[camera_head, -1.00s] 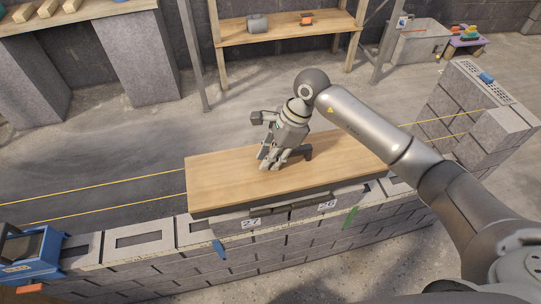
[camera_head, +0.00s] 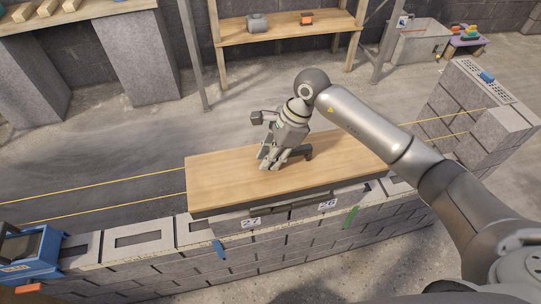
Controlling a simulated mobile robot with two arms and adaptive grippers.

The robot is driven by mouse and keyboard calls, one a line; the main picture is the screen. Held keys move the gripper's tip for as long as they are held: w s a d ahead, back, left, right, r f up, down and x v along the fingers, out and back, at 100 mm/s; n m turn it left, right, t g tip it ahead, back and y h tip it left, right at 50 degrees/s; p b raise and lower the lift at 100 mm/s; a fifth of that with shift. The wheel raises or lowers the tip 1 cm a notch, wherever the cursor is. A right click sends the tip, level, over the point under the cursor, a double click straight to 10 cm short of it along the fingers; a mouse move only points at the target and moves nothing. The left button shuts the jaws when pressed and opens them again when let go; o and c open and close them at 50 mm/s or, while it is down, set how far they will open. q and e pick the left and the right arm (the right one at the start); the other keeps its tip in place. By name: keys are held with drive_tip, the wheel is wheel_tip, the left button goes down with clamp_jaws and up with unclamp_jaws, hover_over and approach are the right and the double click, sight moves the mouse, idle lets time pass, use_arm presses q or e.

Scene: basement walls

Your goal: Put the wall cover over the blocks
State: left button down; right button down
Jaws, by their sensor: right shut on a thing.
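The wall cover is a flat wooden board (camera_head: 225,180) with a dark handle (camera_head: 308,152) on its top. It lies over the middle of the block wall, above the blocks marked 27 (camera_head: 251,222) and 26 (camera_head: 327,204). I cannot tell whether it touches the blocks along its whole length. My right gripper (camera_head: 272,163) points down at the middle of the board and is shut on it, seemingly at the handle; the gripper hides the grip itself. My left gripper is not in view.
The block wall (camera_head: 170,265) runs across the front, with hollow blocks (camera_head: 137,239) bare at the left. A blue machine (camera_head: 28,255) stands at the left end. A taller wall part (camera_head: 480,110) rises at the right. The floor behind is clear up to a wooden shelf (camera_head: 285,32).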

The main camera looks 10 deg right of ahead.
drive_tip(key=c, duration=1.3)
unclamp_jaws()
drive_tip(key=shift+o, duration=0.2)
drive_tip(key=v, duration=1.2)
